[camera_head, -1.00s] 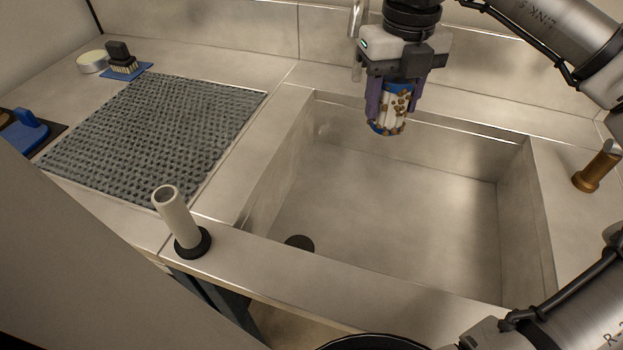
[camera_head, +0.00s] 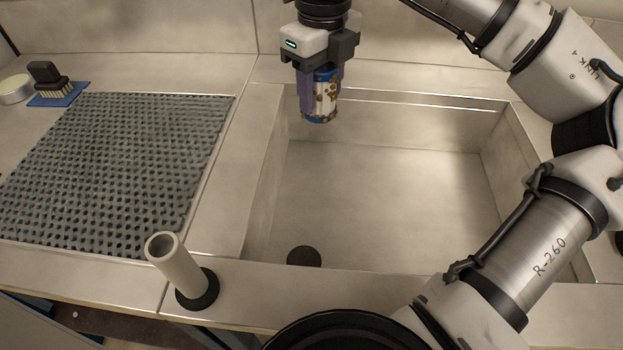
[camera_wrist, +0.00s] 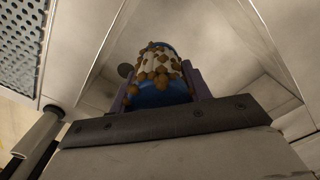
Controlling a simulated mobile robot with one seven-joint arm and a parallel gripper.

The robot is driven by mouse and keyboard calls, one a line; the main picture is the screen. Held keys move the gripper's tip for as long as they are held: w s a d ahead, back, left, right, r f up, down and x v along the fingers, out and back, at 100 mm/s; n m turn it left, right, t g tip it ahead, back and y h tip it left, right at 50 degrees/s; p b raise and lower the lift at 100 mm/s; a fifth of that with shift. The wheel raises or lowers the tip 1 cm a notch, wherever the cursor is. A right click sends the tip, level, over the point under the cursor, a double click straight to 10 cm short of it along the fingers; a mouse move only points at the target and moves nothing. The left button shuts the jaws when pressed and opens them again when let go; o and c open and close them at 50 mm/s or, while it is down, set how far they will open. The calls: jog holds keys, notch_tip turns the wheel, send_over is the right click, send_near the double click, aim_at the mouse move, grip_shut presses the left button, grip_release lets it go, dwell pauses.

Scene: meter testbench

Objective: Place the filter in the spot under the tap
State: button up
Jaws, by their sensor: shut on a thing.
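My gripper (camera_head: 320,90) is shut on the filter (camera_head: 319,103), a blue and white cylinder dotted with brown lumps. I cannot make out the tap in the current head view; my arm covers part of the back. The spot under the tap cannot be told apart.
A grey textured mat (camera_head: 110,170) lies left of the sink. A white tube in a black base (camera_head: 178,265) stands at the sink's front left corner. A brush (camera_head: 50,82) on a blue pad and a round tin (camera_head: 16,88) are at far left. A dark drain (camera_head: 304,256) is in the basin.

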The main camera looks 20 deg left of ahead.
notch_tip(320, 180, down, 19)
jog(key=shift+f, duration=0.15)
dwell(0.4)
jog(key=shift+f, duration=0.15)
jog(key=o, duration=1.1)
jog(key=shift+c, duration=0.2)
notch_tip(320, 180, up, 12)
